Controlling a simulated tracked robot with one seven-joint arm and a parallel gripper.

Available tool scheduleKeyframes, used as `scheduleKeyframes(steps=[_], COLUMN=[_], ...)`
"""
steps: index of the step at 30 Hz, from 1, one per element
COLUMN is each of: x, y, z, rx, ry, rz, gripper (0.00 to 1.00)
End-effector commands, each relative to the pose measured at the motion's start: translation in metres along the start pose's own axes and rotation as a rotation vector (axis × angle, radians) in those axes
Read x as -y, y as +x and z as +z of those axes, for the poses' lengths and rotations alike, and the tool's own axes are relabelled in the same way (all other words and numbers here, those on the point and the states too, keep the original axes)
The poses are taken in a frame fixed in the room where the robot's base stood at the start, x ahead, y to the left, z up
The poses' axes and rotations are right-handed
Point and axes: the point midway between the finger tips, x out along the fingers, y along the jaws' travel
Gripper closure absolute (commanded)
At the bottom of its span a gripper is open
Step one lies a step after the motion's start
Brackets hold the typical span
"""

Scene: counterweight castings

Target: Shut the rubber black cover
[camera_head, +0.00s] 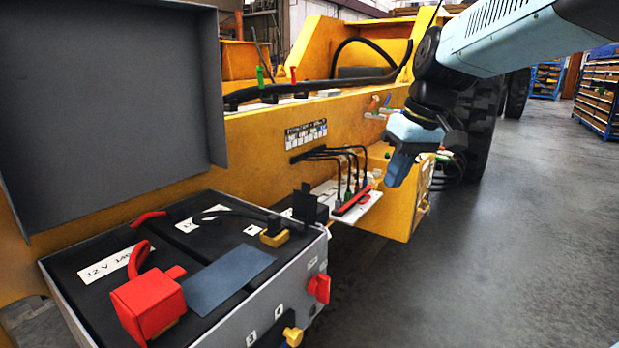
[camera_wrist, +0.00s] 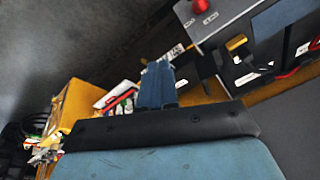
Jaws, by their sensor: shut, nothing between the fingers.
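The rubber black cover (camera_head: 310,205) stands raised at the right rear edge of the open grey battery box (camera_head: 72,312). Beside it is a bare brass-coloured terminal clamp (camera_head: 275,236) with a black cable. My gripper (camera_head: 397,172) is shut and empty, with its blue fingers pointing down, to the right of the box and apart from the cover. The wrist view shows the shut fingers (camera_wrist: 157,84) with the box (camera_wrist: 212,22) at upper right.
A red cover (camera_head: 148,303) sits at the box's front left. A red knob (camera_head: 319,287) juts from its side. The big dark lid (camera_head: 105,95) stands open behind. A shelf with several cables (camera_head: 350,203) lies between box and gripper. The floor (camera_head: 490,250) at right is clear.

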Motion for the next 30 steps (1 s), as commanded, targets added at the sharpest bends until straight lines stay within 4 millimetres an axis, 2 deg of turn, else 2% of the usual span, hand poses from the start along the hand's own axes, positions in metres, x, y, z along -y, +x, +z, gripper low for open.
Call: scheduleKeyframes(steps=[1,12,18,24,30], x=[-0.003,-0.013,-0.023,-0.028,-0.023], y=[0.002,0.018,0.029,0.035,0.044], z=[-0.016,-0.118,-0.161,-0.181,-0.183], rx=[0.017,0.044,0.006,-0.026,-0.032], ry=[-0.032,-0.321,-0.453,-0.524,-0.537], rz=[-0.037,-0.34,-0.483,-0.556,-0.571], gripper=[1.0,1.0,1.0,1.0,1.0])
